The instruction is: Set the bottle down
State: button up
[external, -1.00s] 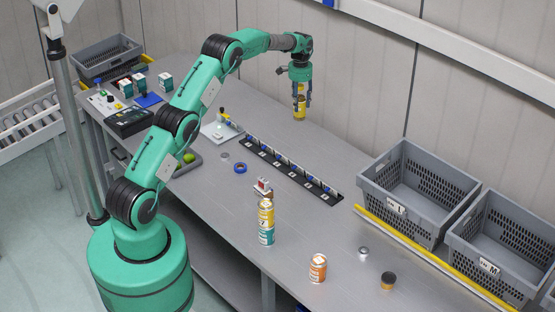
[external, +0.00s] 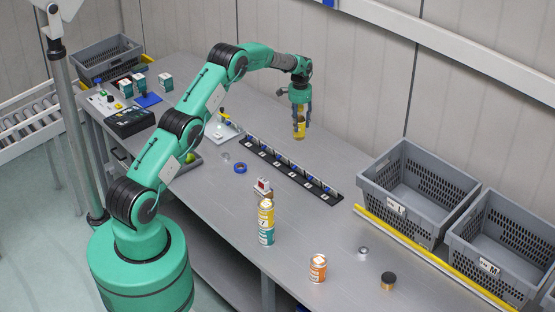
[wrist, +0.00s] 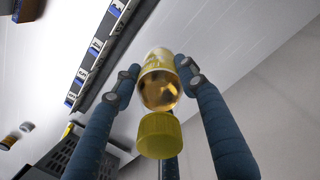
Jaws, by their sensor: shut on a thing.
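My gripper (external: 300,117) is shut on a yellow bottle (external: 299,131), holding it upright over the far side of the grey table (external: 325,165). In the wrist view the fingers (wrist: 158,85) flank the amber bottle (wrist: 160,92), with its yellow cap (wrist: 158,135) towards the camera. Whether the bottle's base touches the table cannot be told.
A black labelled rack (external: 290,172) runs along the table in front of the bottle. Two stacked cans (external: 266,222), an orange can (external: 318,268) and a blue tape ring (external: 240,168) stand nearer. Grey totes (external: 425,205) are at right. Table around the bottle looks clear.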

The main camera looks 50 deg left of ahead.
aim_at(299, 139)
jog(key=shift+f, duration=2.85)
jog(key=shift+f+p, duration=0.4)
jog(key=shift+f, duration=1.45)
jog(key=shift+f, duration=0.2)
jog(key=o, duration=1.5)
jog(key=shift+r, duration=0.2)
jog(key=shift+r+b, duration=0.55)
jog(key=shift+r, duration=5.4)
